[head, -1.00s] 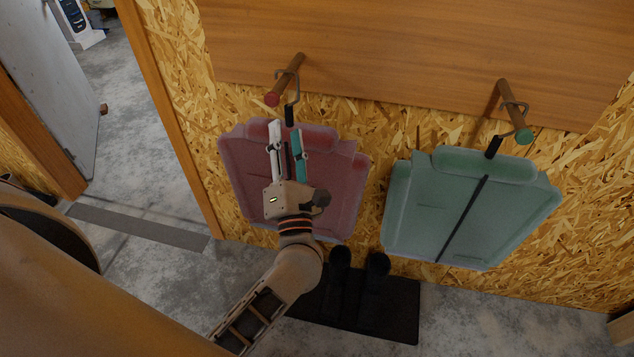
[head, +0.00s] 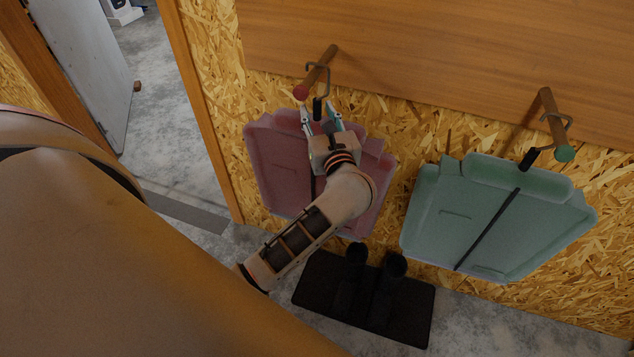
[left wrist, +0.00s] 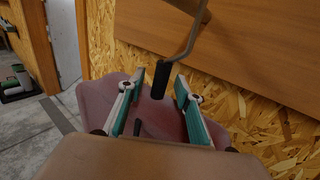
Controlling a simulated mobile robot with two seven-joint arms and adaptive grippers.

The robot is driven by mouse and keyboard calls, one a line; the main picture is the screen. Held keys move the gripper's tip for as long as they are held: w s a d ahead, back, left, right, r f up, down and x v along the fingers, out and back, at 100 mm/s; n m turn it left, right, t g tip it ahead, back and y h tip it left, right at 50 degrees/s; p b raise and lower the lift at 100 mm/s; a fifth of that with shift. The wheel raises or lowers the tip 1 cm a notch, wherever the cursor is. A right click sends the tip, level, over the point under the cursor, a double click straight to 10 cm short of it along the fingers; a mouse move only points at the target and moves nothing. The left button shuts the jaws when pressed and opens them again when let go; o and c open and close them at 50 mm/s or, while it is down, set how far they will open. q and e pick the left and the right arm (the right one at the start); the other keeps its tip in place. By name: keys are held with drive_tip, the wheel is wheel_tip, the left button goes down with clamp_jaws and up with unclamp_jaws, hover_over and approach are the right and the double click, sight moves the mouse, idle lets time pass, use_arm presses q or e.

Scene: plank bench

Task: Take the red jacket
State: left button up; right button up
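The red jacket (head: 268,170) hangs on the left peg (head: 321,67), which has a red tip. Its wire hook loops over the peg, and a black grip (head: 317,108) sits below the hook. My left gripper (head: 320,114) is in front of the jacket's top, and my forearm hides part of the jacket. In the left wrist view the two fingers (left wrist: 157,84) are apart, one on each side of the black grip (left wrist: 160,78), with a gap visible on both sides. The red jacket (left wrist: 168,117) shows behind them. My right gripper is not in view.
A green jacket (head: 495,225) hangs on the right peg (head: 555,125). Black boots (head: 356,262) stand on a dark mat (head: 312,290) below. A wooden board (head: 440,50) backs the pegs. An open doorway and door (head: 85,65) are at the left.

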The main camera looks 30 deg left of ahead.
use_arm(q)
drive_tip(key=shift+w+a, duration=0.4)
drive_tip(key=shift+a, duration=0.05)
clamp_jaws()
drive_tip(key=shift+r, duration=0.2)
